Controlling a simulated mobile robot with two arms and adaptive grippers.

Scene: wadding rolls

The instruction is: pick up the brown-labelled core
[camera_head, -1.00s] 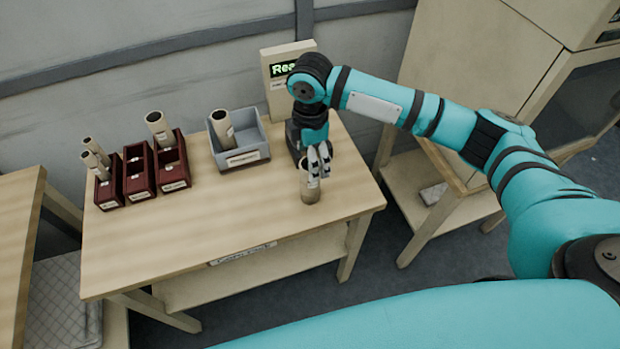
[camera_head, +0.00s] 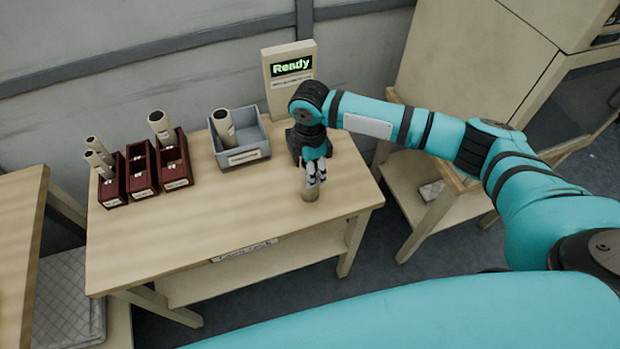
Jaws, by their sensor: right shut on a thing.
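My right gripper (camera_head: 315,176) points down over the right part of the table and is shut on a pale tube-shaped core (camera_head: 309,194). The core looks upright, with its lower end at the tabletop; I cannot tell whether it touches. The fingers hide its upper part, and I cannot make out its label colour. My left gripper is not in view.
The wooden table (camera_head: 235,215) is clear in front. A grey bin (camera_head: 245,157) holds a leaning core (camera_head: 223,126). Dark red bins (camera_head: 140,185) at the left hold more cores (camera_head: 160,125). A display reading "Ready" (camera_head: 292,67) stands behind my right arm.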

